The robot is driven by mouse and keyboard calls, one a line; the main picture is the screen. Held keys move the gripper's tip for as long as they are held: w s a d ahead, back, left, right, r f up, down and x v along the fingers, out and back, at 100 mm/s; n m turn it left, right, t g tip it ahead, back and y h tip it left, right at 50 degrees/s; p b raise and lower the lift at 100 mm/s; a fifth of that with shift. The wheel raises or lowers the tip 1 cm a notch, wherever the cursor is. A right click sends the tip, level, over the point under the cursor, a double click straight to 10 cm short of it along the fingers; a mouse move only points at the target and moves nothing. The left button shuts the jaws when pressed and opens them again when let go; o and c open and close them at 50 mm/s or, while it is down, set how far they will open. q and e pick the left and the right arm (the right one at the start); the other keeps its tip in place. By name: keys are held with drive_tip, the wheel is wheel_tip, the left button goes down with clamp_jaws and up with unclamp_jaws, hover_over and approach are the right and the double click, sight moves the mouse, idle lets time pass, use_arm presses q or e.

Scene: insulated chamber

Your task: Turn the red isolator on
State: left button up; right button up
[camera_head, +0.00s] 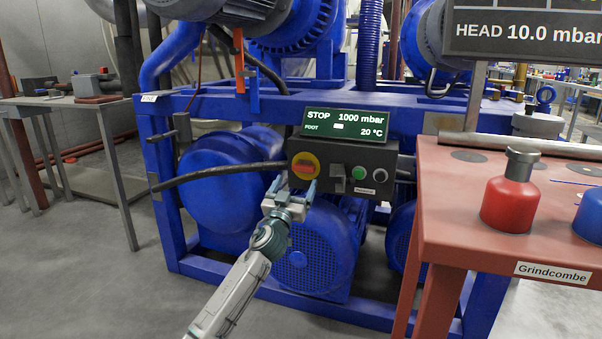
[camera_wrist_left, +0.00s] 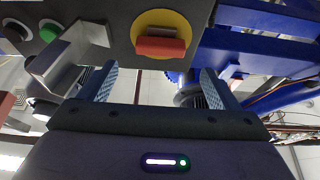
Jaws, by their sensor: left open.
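The red isolator (camera_head: 304,168) is a red handle on a yellow disc, on the left of a dark control box (camera_head: 345,158). Its handle lies roughly horizontal. My left gripper (camera_head: 296,182) is open just below it, with its two fingers pointing up towards the box. In the left wrist view, the red isolator (camera_wrist_left: 160,46) is ahead between the lines of the two open fingers of the left gripper (camera_wrist_left: 157,80), with nothing between them. It appears apart from the fingers. My right gripper is out of view.
A green button (camera_head: 358,173) and a grey bracket (camera_head: 338,185) sit right of the isolator. A display (camera_head: 345,124) above reads STOP, 1000 mbar. A black hose (camera_head: 215,172) passes left. A red table (camera_head: 450,190) with a red bottle (camera_head: 510,200) stands right.

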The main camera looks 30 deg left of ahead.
sight(302, 169)
use_arm(q)
drive_tip(key=x, duration=0.5)
drive_tip(key=shift+w+a, duration=0.1)
drive_tip(key=shift+w, duration=0.25)
drive_tip(key=c, duration=1)
drive_tip(key=shift+r+p, duration=0.1)
drive_tip(key=shift+p, duration=0.2)
